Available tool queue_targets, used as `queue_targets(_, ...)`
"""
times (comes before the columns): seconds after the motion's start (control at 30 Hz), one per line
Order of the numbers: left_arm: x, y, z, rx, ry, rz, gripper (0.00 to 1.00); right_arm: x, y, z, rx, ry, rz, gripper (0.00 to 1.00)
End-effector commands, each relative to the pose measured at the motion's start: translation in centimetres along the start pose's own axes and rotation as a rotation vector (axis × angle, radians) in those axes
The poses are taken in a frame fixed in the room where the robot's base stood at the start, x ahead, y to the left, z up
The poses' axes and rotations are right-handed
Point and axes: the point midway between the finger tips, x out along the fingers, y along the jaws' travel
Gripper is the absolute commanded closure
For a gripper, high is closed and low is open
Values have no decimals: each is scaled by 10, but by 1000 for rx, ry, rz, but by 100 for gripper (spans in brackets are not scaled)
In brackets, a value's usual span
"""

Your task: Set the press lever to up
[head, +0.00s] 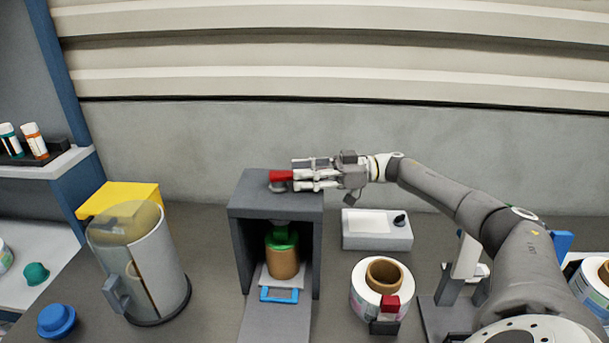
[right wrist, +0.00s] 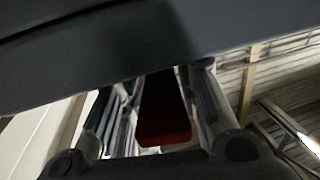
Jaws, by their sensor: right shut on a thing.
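The press is a dark grey box (head: 248,209) with an open front, standing on the bench. Its red lever (head: 281,176) shows at the top of the box, on a round grey base. My right gripper (head: 296,175) reaches in from the right and is shut on the red lever. In the right wrist view the red lever (right wrist: 164,112) sits between the two fingers, with the dark box above it. Inside the press a brown jar with a green top (head: 282,262) stands on a light sliding plate with a blue handle (head: 279,295). My left gripper is out of view.
A white tray device (head: 377,230) and a label reel (head: 366,297) are to the right. Blue (head: 57,320) and green (head: 36,273) knobs lie at far left.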

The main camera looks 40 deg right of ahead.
Motion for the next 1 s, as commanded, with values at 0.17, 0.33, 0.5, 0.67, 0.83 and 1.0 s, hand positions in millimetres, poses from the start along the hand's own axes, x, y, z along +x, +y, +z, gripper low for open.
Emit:
queue_targets(0.17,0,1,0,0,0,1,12,0,0,-2,-1,5,2,70)
queue_targets(0.33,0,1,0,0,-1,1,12,0,0,-1,-1,4,1,49)
queue_targets(0.5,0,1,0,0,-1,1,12,0,0,-1,-1,3,1,49)
queue_targets(0.67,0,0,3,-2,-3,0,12,-2,0,-1,-1,2,1,49)
queue_targets(0.83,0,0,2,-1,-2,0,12,-21,1,0,0,0,4,49)
queue_targets(1.0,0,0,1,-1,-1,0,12,-59,1,0,0,1,6,49)
